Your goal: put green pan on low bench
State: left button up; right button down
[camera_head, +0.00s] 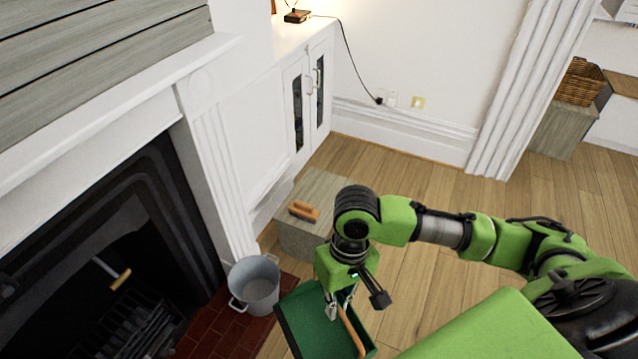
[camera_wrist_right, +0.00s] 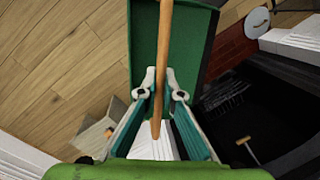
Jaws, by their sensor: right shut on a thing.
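The green pan (camera_head: 300,312) is a dustpan with a long wooden handle, at the lower middle of the head view. My right gripper (camera_head: 339,303) is shut on its handle, pointing down. In the right wrist view the pan (camera_wrist_right: 192,45) lies beyond the fingertips, and the handle (camera_wrist_right: 163,75) runs between the fingers (camera_wrist_right: 160,82). The low bench (camera_head: 318,188) is a grey wooden block beside the white cabinet, behind my right gripper; my arm hides part of it. It also shows in the wrist view (camera_wrist_right: 90,135). My left gripper is in neither view.
A wooden-handled item (camera_head: 304,210) lies on the bench's near left part. A metal bucket (camera_head: 254,284) stands on the brick hearth (camera_head: 225,325), left of the pan. The dark fireplace (camera_head: 110,240) is at the left. Wooden floor (camera_head: 420,185) is clear to the right.

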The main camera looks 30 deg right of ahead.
aim_at(322, 189)
jog(key=i+l, duration=0.7)
jog(key=l, duration=0.2)
jog(key=i+l, duration=0.35)
jog(key=i+l+u, duration=0.1)
jog(key=i+l, duration=0.25)
jog(key=l, duration=0.25)
jog(key=i+l, duration=0.35)
jog(key=l, duration=0.1)
